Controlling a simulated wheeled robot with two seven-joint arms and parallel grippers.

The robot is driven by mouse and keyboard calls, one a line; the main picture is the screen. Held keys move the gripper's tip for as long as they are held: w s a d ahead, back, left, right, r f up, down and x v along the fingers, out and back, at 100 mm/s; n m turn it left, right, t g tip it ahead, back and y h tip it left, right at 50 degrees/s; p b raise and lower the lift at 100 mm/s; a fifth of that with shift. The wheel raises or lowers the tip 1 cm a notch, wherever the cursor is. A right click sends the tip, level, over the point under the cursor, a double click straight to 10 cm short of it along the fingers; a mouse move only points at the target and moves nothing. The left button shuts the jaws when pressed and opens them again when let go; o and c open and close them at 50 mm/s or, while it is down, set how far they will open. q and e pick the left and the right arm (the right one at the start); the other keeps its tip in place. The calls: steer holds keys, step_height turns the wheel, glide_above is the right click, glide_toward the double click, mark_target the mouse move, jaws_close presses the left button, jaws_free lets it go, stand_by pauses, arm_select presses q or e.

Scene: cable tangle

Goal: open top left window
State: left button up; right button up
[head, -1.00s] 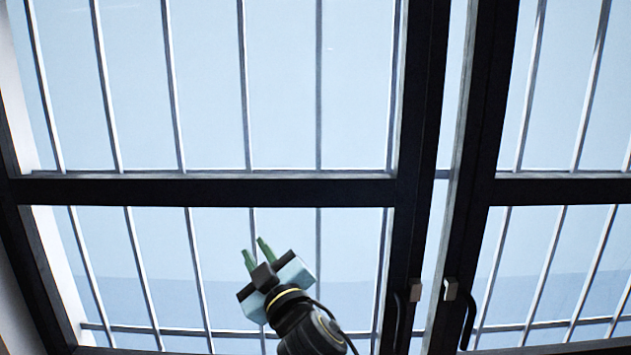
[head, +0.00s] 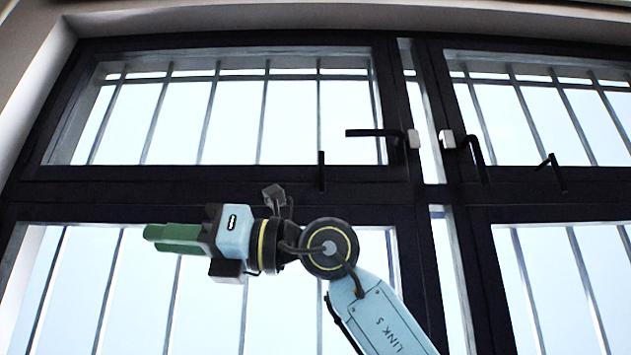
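The top left window (head: 60,128) is a dark-framed pane with bars behind the glass, in the upper left of the head view. Its black lever handle (head: 370,133) points left, about level, from a pale block on the right side of the frame. I cannot see a gap at its frame edges. My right gripper (head: 150,238) is below this window, in front of the lower left pane. Its green fingers point left, away from the handle, and touch nothing visible. The fingers overlap in this view, so their opening is unclear. My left gripper is not in view.
A small black lever (head: 321,171) stands upright on the crossbar below the top left window. The right window's black handle (head: 479,158) hangs down beside its pale block. Another small lever (head: 552,171) is further right. A pale wall (head: 35,65) borders the left side.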

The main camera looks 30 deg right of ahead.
steer(key=s+d+r+m+t+h, duration=0.4)
steer(key=d+r+t+h, duration=0.3)
steer(key=d+r, duration=0.45)
steer(key=m+t+h, duration=0.1)
steer(key=m+h, duration=0.4)
steer(key=h, duration=0.3)
glide_toward(324, 163)
steer(key=w+p, duration=0.1)
steer(key=w, duration=0.2)
steer(key=w+p, duration=0.2)
steer(key=w, duration=0.2)
steer(key=w+p, duration=0.1)
steer(key=w, duration=0.3)
steer(key=shift+w+a, duration=0.1)
steer(key=shift+a, duration=0.15)
steer(key=shift+w+f+p, duration=0.15)
steer(key=shift+w+p, duration=0.25)
steer(key=shift+w, duration=0.25)
jaws_close()
steer(key=shift+s, duration=0.1)
